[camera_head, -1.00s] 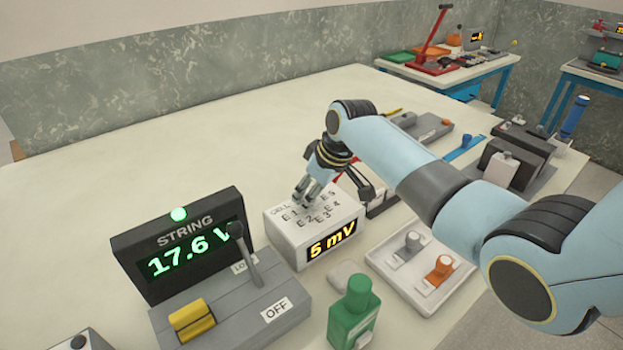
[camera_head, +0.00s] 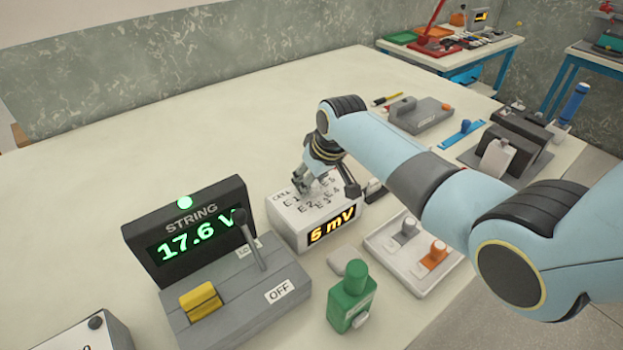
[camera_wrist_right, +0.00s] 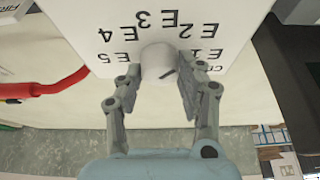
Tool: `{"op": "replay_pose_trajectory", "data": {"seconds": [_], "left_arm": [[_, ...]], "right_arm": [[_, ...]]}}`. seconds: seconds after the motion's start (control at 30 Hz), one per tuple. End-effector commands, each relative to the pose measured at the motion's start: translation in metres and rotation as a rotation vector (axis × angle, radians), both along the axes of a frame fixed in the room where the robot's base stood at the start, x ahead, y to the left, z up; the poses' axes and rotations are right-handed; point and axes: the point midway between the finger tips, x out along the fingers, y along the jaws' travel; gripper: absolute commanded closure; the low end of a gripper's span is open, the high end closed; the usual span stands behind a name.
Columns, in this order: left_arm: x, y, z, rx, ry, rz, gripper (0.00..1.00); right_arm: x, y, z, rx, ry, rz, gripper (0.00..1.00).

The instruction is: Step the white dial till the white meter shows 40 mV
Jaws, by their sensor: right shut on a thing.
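The white meter (camera_head: 288,222) is a white box with an amber display on its front, which seems to read 5 mV, though the first digit is slightly unclear. Labels E1 to E5 curve around the white dial (camera_wrist_right: 155,60) on its top. The dial is round with a short dark mark (camera_wrist_right: 169,73), towards the lower right in the right wrist view. My right gripper (camera_wrist_right: 158,80) is shut on the dial, one finger on each side. In the head view my right gripper (camera_head: 315,190) mostly hides the dial. My left gripper is not in view.
Left of the meter stands a black STRING display (camera_head: 188,232) reading 17.6 V, behind a grey switch box (camera_head: 225,310) with a lever. A green bottle (camera_head: 352,300) and a white tray (camera_head: 400,275) with grey and orange knobs stand in front. The table behind is clear.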

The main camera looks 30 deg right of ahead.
Motion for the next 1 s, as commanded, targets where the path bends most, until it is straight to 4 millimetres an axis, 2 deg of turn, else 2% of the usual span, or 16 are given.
{"op": "replay_pose_trajectory", "data": {"seconds": [0.03, 0.2, 0.57, 0.73, 1.0], "left_arm": [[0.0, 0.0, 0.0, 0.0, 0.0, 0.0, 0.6], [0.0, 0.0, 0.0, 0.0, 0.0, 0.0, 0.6], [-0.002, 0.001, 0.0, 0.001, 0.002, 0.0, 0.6], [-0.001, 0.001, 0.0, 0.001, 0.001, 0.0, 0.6], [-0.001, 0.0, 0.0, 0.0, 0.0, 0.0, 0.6]], "right_arm": [[0.0, 0.0, 0.0, 0.0, -0.001, 0.0, 0.6], [0.0, 0.0, 0.0, 0.0, -0.001, 0.001, 0.4], [-0.002, -0.001, 0.006, 0.0, -0.002, 0.001, 0.4], [-0.011, -0.002, 0.028, -0.002, -0.003, 0.001, 0.4], [-0.033, -0.005, 0.082, -0.001, -0.004, 0.001, 0.4]]}}
